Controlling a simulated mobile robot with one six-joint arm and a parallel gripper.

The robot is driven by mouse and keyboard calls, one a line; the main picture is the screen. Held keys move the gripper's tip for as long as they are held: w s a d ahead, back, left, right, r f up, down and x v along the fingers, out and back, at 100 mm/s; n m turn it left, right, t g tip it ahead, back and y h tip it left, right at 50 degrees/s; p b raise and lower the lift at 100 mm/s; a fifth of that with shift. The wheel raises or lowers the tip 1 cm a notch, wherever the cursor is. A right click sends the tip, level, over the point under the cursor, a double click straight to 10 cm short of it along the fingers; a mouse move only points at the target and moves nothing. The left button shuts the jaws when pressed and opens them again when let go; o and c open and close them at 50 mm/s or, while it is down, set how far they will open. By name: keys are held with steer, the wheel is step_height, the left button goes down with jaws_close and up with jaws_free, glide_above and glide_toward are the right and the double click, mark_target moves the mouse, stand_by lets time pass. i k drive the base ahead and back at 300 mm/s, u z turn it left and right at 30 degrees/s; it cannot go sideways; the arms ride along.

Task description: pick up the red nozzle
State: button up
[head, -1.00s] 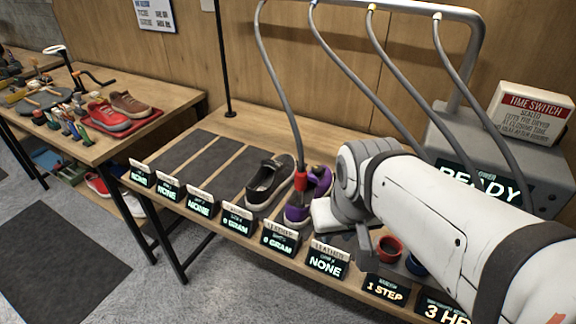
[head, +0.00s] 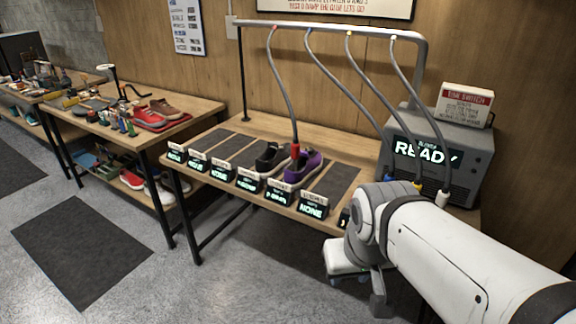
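The red nozzle (head: 295,152) hangs at the end of a grey hose from the overhead rail, upright, at the opening of the purple shoe (head: 303,168). Whether it sits inside the shoe or just above it, I cannot tell. A black shoe (head: 270,157) stands just left of it. My gripper (head: 350,275) is in front of the table's front edge, below the tabletop in the picture, well apart from the nozzle. My arm's wrist partly hides it, and its fingers are too unclear to tell open or shut. I see nothing held in it.
A row of lit signs (head: 247,181) lines the table's front edge. A grey machine (head: 470,165) reading READY stands at the right, with more hoses, including a yellow nozzle (head: 418,186) and a white nozzle (head: 442,198). Another table (head: 200,108) with shoes and tools is at the left.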

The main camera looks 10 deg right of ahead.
mark_target(295, 146)
steer(key=u, duration=0.55)
steer(key=i, duration=1.9)
steer(key=z, duration=0.65)
